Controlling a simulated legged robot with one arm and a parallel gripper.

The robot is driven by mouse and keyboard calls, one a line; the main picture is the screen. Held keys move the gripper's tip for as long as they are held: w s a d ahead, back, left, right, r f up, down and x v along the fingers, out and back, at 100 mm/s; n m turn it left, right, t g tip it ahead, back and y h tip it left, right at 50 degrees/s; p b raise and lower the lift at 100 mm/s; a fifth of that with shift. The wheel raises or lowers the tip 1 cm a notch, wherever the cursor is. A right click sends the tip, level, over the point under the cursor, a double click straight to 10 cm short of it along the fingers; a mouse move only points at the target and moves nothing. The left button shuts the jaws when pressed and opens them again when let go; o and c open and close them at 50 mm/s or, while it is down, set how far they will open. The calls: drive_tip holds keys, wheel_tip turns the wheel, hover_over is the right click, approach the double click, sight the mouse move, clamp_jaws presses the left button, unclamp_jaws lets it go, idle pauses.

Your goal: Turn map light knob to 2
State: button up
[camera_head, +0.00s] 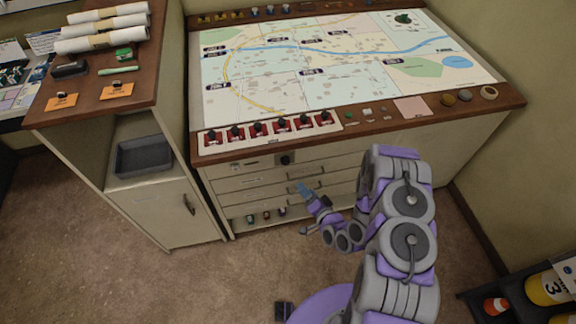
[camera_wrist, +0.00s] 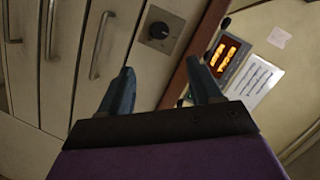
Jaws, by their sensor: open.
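The map light knob (camera_head: 285,159) is a small black dial on the cream front of the map table, just under the wooden edge. In the wrist view the knob (camera_wrist: 158,31) sits on a dark square plate. Its setting is too small to read. My gripper (camera_head: 303,187) is in front of the drawers, below and slightly right of the knob in the head view. In the wrist view my gripper (camera_wrist: 160,68) has its two blue-grey fingers apart, with nothing between them. The knob lies beyond the fingertips, not touched.
Drawers with bar handles (camera_wrist: 102,45) lie beside the knob. The wooden table edge (camera_wrist: 188,70) and a lit orange display (camera_wrist: 226,52) are on its other side. Red switches (camera_head: 258,129) line the tabletop above. A side cabinet (camera_head: 160,200) stands at left.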

sight(286, 163)
drive_tip(key=b+x, duration=0.2)
drive_tip(key=x, duration=1.4)
drive_tip(key=shift+w+a+f+b, duration=0.1)
drive_tip(key=shift+w+a+b, duration=0.1)
drive_tip(key=shift+b, duration=0.1)
drive_tip(key=shift+s, duration=0.1)
drive_tip(key=c, duration=1)
drive_tip(key=shift+c, duration=0.2)
